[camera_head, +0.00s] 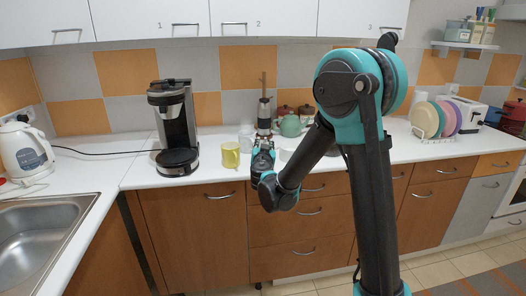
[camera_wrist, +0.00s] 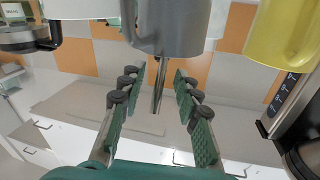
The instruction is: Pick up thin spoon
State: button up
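The wrist view shows the scene upside down. A thin metal handle (camera_wrist: 157,98), which looks like the spoon's, sticks out of a grey cup (camera_wrist: 166,28). The rest of the spoon is hidden in the cup. My gripper (camera_wrist: 158,76) is open, with a finger on each side of the handle and a visible gap on both sides. In the head view my gripper (camera_head: 263,150) is over the counter, right of the yellow mug. I cannot make out the spoon there.
A yellow mug (camera_head: 230,155) stands close by; it also shows in the wrist view (camera_wrist: 283,35). A coffee maker (camera_head: 176,125) is further left. A teal teapot (camera_head: 291,126) and a tall wooden-topped item (camera_head: 264,105) stand behind. The counter (camera_head: 205,168) is clear left of the mug.

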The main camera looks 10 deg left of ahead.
jog(key=shift+w, duration=0.35)
grip_shut()
